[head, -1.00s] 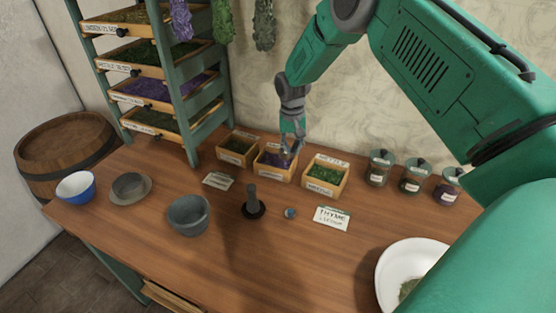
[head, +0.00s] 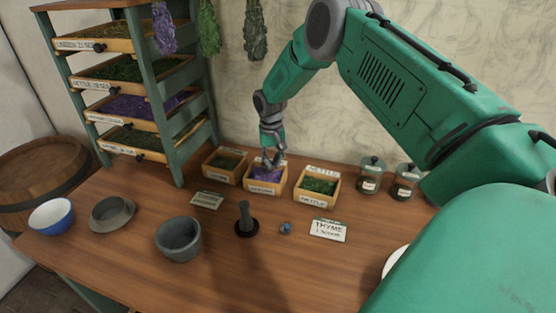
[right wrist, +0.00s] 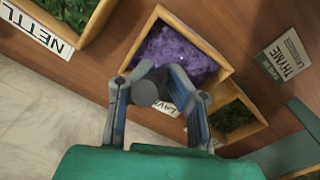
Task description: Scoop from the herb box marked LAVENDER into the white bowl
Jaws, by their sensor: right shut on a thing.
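The lavender box (head: 262,190), a small wooden box with purple contents, stands mid-table at the back, between two boxes with green contents. Its label, partly hidden, shows "LAV" in the right wrist view, where its wooden rim (right wrist: 200,42) is clear. My right gripper (head: 270,160) is over the back of this box, shut on a grey, round-ended thing (right wrist: 146,92), perhaps the scoop's handle. The lower part of that thing is hidden, so I cannot tell how deep it reaches. The white bowl (head: 393,263) shows only its left edge, behind my right arm. My left gripper is out of view.
The nettle box (head: 317,198) is close on the right, and another herb box (head: 222,178) on the left. Lidded jars (head: 371,176) and a drawer rack (head: 170,120) flank the boxes.

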